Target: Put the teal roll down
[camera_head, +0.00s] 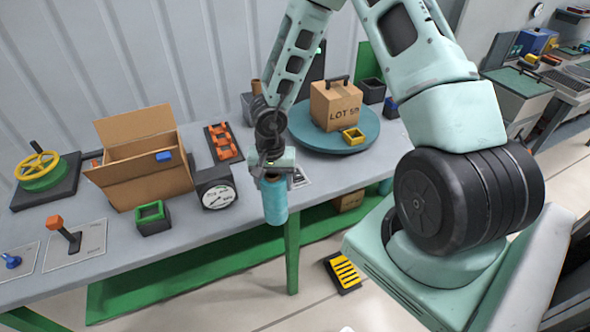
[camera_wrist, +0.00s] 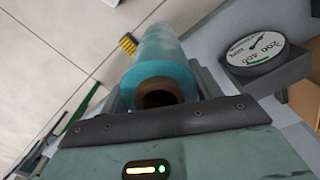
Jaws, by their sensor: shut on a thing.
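The teal roll (camera_head: 274,202) hangs upright from my gripper (camera_head: 272,174) in the head view. It is in front of the table's front edge, and its lower end appears to hang past that edge. In the wrist view, the roll (camera_wrist: 160,70) points away from the camera, with its dark hollow core facing me. My gripper (camera_wrist: 158,98) is shut on the roll, with one finger on each side. The grey table (camera_head: 240,218) runs across behind and beside it. Whether the roll touches the table edge I cannot tell.
A dial scale (camera_head: 216,188) stands left of the roll; its dial (camera_wrist: 255,49) shows in the wrist view. An open cardboard box (camera_head: 145,165) and a green-rimmed bin (camera_head: 152,217) are further left. A round turntable (camera_head: 345,138) carries a carton (camera_head: 335,105). A yellow-striped item (camera_head: 344,272) lies on the floor.

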